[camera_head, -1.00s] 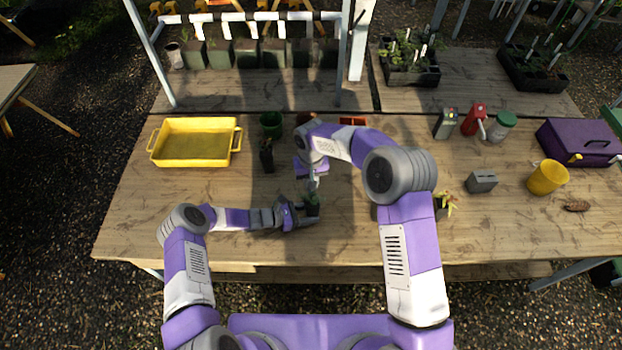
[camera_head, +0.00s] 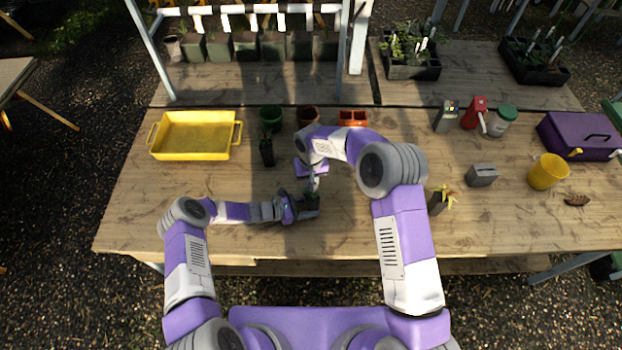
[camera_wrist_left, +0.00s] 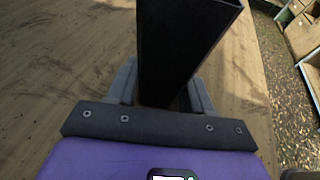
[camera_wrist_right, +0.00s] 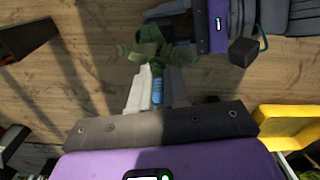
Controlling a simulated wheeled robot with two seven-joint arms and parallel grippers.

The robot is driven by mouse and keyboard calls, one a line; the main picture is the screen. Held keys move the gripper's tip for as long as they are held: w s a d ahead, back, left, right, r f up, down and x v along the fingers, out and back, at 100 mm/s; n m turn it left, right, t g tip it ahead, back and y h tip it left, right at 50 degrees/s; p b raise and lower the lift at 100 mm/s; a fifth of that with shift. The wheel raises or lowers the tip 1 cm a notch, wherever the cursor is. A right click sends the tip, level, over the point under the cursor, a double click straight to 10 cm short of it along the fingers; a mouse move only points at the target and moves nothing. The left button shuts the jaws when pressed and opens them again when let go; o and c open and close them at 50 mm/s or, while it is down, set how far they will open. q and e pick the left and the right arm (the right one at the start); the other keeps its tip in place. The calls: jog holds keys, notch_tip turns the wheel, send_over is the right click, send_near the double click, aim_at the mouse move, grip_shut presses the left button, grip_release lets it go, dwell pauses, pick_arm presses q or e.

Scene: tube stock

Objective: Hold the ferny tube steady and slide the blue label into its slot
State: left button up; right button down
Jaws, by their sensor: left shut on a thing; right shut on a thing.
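The ferny tube (camera_head: 312,203) is a dark, square-sided pot near the front middle of the table. My left gripper (camera_head: 306,206) is shut on it from the left. In the left wrist view the tube's black wall (camera_wrist_left: 182,45) stands between the two fingers. My right gripper (camera_head: 314,184) is above the tube, pointing down. In the right wrist view it is shut on the blue label (camera_wrist_right: 157,90), a narrow strip between the fingers. Green fern leaves (camera_wrist_right: 158,47) lie just past the fingertips. The slot is not visible, and I cannot tell whether the label touches the tube.
A dark tube (camera_head: 267,153) stands to the left and a yellow-leaved one (camera_head: 437,204) to the right. The front-left tabletop is clear.

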jog(key=shift+f, duration=0.4)
dwell(0.3)
jog(key=c, duration=1)
grip_release()
jog(key=shift+c, duration=0.2)
jog(key=shift+r, duration=0.1)
notch_tip(320, 180, up, 12)
pick_arm(q)
jog(key=o, duration=0.9)
jog(key=shift+c, duration=0.2)
jog(key=v, duration=1.2)
jog(key=shift+s, duration=0.1)
